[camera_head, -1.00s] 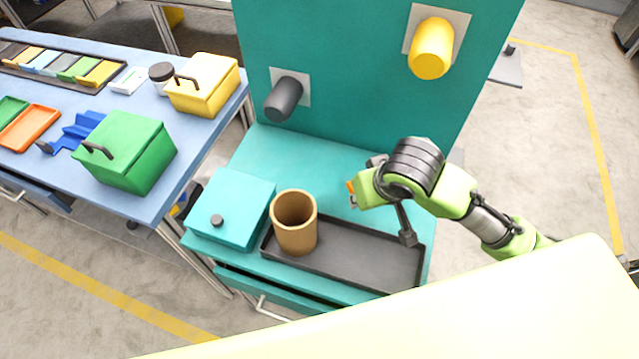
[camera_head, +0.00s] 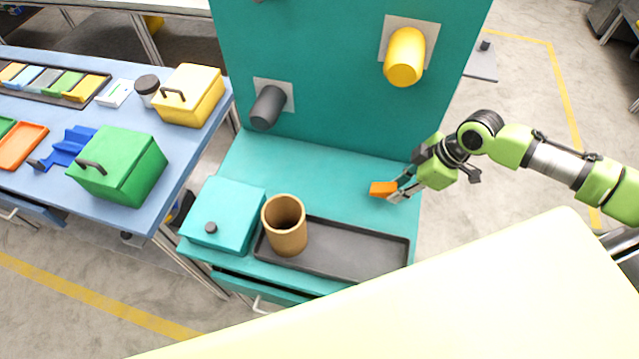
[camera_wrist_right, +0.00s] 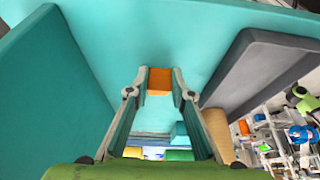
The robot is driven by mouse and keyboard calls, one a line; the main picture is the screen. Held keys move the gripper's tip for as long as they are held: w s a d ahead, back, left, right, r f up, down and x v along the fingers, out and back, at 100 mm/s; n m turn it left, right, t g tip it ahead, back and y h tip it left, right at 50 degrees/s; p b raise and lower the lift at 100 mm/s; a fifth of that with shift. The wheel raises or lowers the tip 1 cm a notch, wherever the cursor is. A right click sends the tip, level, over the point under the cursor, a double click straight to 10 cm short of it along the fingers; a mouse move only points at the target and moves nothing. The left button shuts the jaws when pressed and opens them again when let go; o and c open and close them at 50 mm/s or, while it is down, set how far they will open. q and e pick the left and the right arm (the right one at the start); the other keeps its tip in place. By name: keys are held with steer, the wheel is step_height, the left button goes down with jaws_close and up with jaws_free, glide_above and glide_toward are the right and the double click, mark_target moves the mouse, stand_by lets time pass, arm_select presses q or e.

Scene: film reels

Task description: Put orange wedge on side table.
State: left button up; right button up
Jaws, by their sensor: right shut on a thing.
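The orange wedge (camera_head: 383,189) is a small orange block held between the fingertips of my right gripper (camera_head: 397,191). In the right wrist view the wedge (camera_wrist_right: 160,81) sits between both fingers of the right gripper (camera_wrist_right: 160,84), which is shut on it. They are over the right part of the teal bench top (camera_head: 330,175), behind the dark tray; I cannot tell whether the wedge touches the surface. Which piece of furniture is the side table is not clear from the frames. My left gripper is not in view.
A dark tray (camera_head: 345,252) lies along the bench front, with a brown cup (camera_head: 287,240) at its left end. A teal box (camera_head: 222,225) stands left of it. Black (camera_head: 267,107) and yellow (camera_head: 404,57) pegs stick out of the teal back panel. A blue table (camera_head: 185,160) with boxes stands left.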

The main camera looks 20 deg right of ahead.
steer(key=p, duration=0.4)
glide_above(323, 186)
steer(key=d, duration=0.1)
steer(key=shift+s+d, duration=0.2)
steer(key=shift+s, duration=0.25)
steer(key=shift+w+a, duration=0.1)
steer(key=shift+a, duration=0.05)
step_height(323, 186, down, 3)
steer(key=shift+f, duration=0.3)
steer(key=o, duration=1)
